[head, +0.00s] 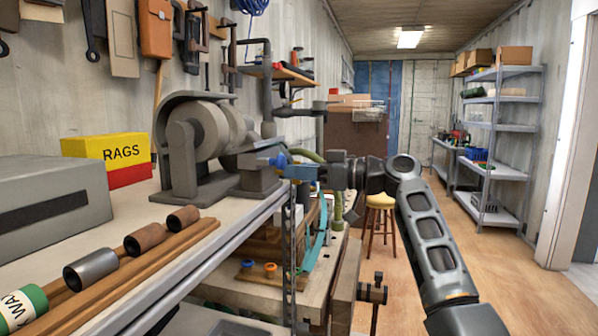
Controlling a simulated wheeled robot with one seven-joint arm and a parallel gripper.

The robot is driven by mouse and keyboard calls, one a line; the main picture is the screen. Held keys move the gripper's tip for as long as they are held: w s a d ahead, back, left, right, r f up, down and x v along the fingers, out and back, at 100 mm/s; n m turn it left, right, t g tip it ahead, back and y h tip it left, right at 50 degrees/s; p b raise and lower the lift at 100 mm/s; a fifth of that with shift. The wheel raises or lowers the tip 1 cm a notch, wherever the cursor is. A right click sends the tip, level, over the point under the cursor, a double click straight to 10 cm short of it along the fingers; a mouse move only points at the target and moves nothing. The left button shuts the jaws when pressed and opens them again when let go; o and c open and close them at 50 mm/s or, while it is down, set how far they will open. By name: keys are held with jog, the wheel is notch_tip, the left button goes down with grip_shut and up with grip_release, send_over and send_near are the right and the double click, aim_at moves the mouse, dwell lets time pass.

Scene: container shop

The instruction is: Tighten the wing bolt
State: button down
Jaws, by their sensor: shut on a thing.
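My arm reaches in from the lower right, and my gripper (282,162) is at the right end of the grey bench grinder (205,140). The gripper is shut on a small blue piece (278,160), which looks like the wing bolt, beside the grinder's tool rest (255,172). The jaws and the bolt are small here and overlap, so the bolt's wings and its seating cannot be made out.
The grinder stands on a shelf with a yellow-and-red RAGS box (108,158), a grey case (50,205) and several cylinders on wooden strips (125,262). A workbench (255,290) lies below. A stool (380,205) and open floor are to the right.

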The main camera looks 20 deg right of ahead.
jog(key=shift+m, duration=0.3)
jog(key=m+p, duration=0.1)
jog(key=m, duration=0.2)
jog(key=shift+w+m, duration=0.1)
jog(key=shift+m, duration=0.2)
jog(key=m+p, duration=0.2)
jog(key=m, duration=0.2)
jog(key=shift+d+m, duration=0.1)
jog(key=shift+m, duration=0.2)
jog(key=shift+w+d+f+m+p, duration=0.1)
jog(key=shift+m+p, duration=1.35)
jog(key=shift+m, duration=0.85)
jog(key=shift+w+f+m+p, duration=0.1)
jog(key=shift+m+p, duration=1.35)
jog(key=shift+m, duration=0.85)
jog(key=shift+f, duration=0.1)
jog(key=c, duration=1.3)
grip_release()
jog(key=shift+s, duration=0.1)
